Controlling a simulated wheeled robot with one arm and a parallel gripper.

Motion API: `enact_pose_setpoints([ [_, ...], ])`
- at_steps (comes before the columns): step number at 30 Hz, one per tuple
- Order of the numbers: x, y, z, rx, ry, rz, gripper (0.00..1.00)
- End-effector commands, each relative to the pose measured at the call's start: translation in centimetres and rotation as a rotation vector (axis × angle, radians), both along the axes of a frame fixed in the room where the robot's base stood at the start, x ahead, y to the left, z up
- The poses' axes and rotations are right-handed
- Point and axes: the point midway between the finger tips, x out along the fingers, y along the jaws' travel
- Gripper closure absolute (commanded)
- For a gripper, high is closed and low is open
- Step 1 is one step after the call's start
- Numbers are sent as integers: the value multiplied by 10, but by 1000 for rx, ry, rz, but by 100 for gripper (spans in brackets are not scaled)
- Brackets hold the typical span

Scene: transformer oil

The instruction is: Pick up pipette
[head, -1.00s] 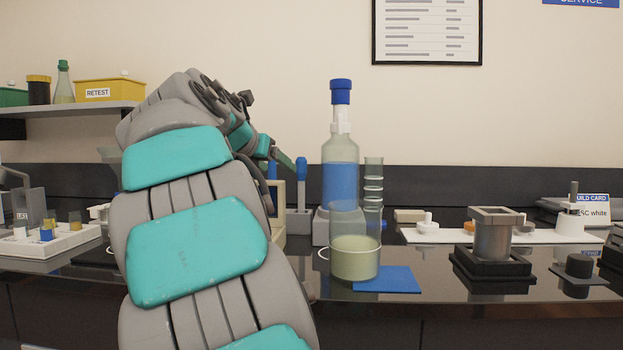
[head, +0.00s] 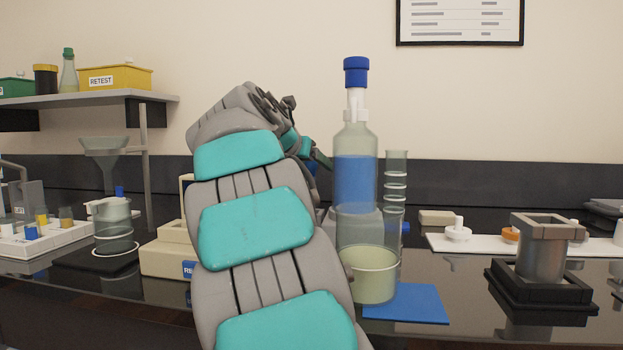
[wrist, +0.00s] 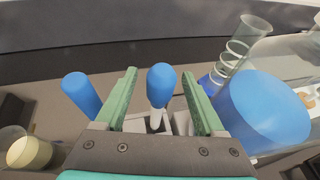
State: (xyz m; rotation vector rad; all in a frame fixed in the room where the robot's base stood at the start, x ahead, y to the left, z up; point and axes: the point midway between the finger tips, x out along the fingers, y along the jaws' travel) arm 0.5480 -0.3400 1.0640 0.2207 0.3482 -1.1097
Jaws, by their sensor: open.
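Two blue-topped pipettes stand upright in a holder in the wrist view. One pipette (wrist: 161,84) is between the fingers of my gripper (wrist: 160,75), with clear gaps on both sides. The other pipette (wrist: 80,94) stands outside the left finger. My gripper is open, its green fingers spread around the middle pipette without visible contact. The lower part of this pipette goes down into a pale holder (wrist: 180,124), partly hidden by my gripper. In the head view my arm hides most of the pipettes and holder.
A glass cylinder (head: 396,190), a beaker (head: 370,276) and a blue mat (head: 408,303) are nearby. A shelf (head: 95,99) is at left.

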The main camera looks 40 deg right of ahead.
Motion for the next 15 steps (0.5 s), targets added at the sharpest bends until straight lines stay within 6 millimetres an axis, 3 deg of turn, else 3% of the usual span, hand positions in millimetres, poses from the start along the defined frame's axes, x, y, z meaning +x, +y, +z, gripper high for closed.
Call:
enact_pose_setpoints([
  [4, 8, -17, -9, 2, 3, -2, 29],
  [11, 9, -20, -10, 1, 2, -1, 29],
  [15, 9, -19, -10, 1, 2, -1, 42],
])
